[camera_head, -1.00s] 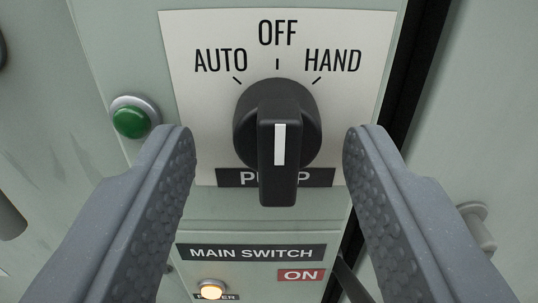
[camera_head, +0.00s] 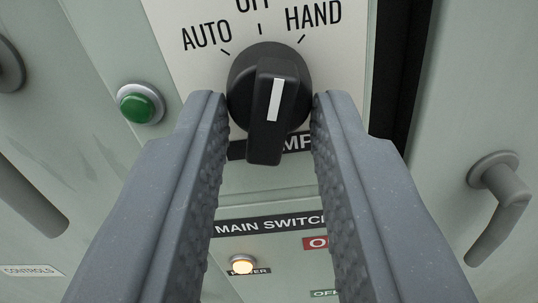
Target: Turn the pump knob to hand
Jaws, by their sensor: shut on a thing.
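The black pump knob (camera_head: 265,140) shows in the camera view on a white plate marked AUTO, OFF and HAND. Its white pointer line (camera_head: 275,100) leans a little right of upright and points between the OFF and HAND ticks. The HAND label (camera_head: 313,16) is at the upper right of the knob. My gripper (camera_head: 268,108) is shut on the knob, with one grey finger on each side of its grip bar. The exact contact points are hidden by the fingers.
A green button (camera_head: 140,104) sits left of the knob. Below are the MAIN SWITCH label (camera_head: 268,225) and a lit amber lamp (camera_head: 242,265). A grey handle (camera_head: 498,195) stands out on the right, and another (camera_head: 30,200) on the left.

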